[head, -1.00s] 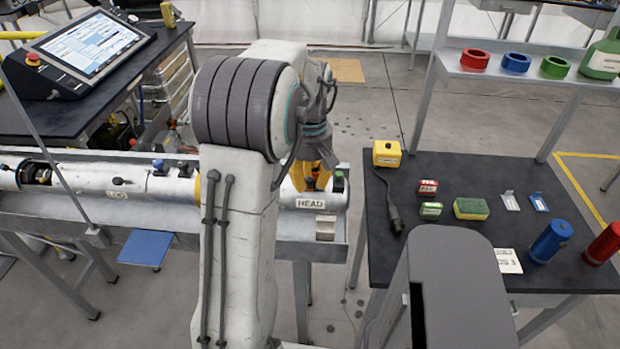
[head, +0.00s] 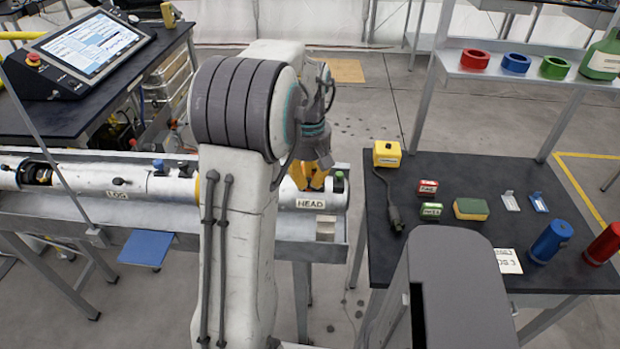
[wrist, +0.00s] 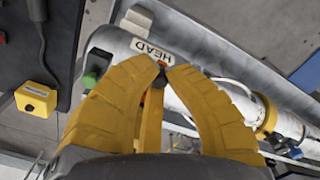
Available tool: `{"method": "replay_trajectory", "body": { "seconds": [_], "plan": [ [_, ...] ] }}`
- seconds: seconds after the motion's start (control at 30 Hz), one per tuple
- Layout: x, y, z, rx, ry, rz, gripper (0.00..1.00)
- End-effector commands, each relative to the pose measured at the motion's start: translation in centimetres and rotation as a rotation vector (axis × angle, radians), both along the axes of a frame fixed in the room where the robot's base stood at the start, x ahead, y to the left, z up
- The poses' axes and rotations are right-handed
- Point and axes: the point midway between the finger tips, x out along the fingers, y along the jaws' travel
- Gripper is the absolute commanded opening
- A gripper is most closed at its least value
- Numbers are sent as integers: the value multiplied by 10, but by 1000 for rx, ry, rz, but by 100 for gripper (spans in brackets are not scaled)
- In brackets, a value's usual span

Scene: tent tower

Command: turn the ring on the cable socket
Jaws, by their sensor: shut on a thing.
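The white cylinder labelled HEAD (head: 335,198) lies in a grey trough. My gripper (head: 316,186), with yellow fingers, is on top of the cylinder beside the label. In the wrist view the fingertips of my gripper (wrist: 163,68) come together on a small dark part with a reddish spot, the socket ring (wrist: 161,64). The fingers hide most of the ring and the socket, so its turn angle cannot be read. A green-topped knob (wrist: 90,80) stands near the cylinder's end, and it also shows in the head view (head: 339,175).
A black table (head: 440,255) on the right holds a yellow box (head: 386,153) with a cable and dark plug (head: 396,217), small boxes, a sponge (head: 471,209) and cylinders. A LOG cylinder (head: 130,182) lies left in the trough. A touchscreen (head: 92,42) stands at upper left.

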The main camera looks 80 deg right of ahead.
Motion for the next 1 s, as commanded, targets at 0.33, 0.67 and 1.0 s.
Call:
{"method": "replay_trajectory", "body": {
  "seconds": [0.33, 0.67, 1.0],
  "plan": [
    [17, -1, -1, 5, 0, -265, 0],
    [35, -9, -1, 6, 1, -578, 0],
    [50, -22, -1, 6, 1, -902, 0]
  ]
}}
